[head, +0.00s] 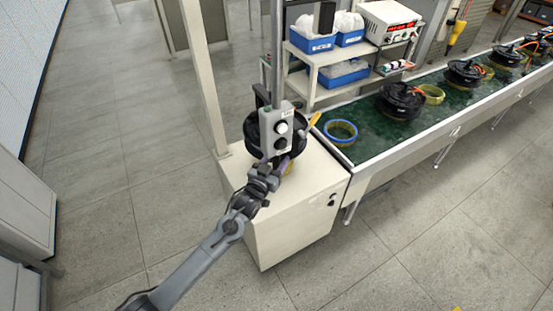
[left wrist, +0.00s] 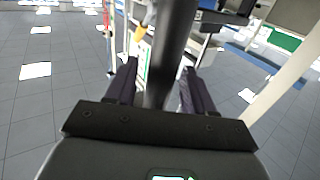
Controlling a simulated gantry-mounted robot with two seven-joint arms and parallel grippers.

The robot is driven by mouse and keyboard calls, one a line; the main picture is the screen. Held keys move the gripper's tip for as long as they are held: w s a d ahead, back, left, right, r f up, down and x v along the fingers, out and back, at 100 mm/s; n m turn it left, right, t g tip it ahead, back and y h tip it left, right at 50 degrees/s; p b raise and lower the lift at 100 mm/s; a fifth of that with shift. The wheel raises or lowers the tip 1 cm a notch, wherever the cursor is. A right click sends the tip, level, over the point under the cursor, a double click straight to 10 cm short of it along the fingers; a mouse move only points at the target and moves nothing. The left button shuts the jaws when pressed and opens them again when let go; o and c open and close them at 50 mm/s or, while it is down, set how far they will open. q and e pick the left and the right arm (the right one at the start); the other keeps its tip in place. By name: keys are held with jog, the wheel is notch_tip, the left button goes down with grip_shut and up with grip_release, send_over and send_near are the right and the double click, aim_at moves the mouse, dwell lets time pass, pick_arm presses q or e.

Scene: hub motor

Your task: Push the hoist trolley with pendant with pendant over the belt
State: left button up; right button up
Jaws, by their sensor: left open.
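The grey pendant (head: 277,132) has round buttons and hangs upright at the lower end of a grey vertical pole (head: 277,50), part of the hoist. A black hub motor (head: 256,125) shows behind it, above the white cabinet; whether it rests there or hangs is hidden. My left gripper (head: 277,165) is at the pendant's lower end, fingers apart. In the left wrist view a dark upright bar (left wrist: 170,55) stands between the open fingers of my left gripper (left wrist: 160,85); I cannot tell whether they touch it. The trolley overhead and my right gripper are out of view.
The green belt (head: 365,147) starts right of the white cabinet (head: 290,215), bearing a blue ring (head: 341,131) and several black motors (head: 401,101). A shelf with blue bins (head: 311,45) stands behind. A cream post (head: 203,75) rises left of the pendant. The left floor is clear.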

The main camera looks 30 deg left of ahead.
pick_arm(q)
jog(key=shift+w, duration=0.15)
grip_shut()
dwell(0.4)
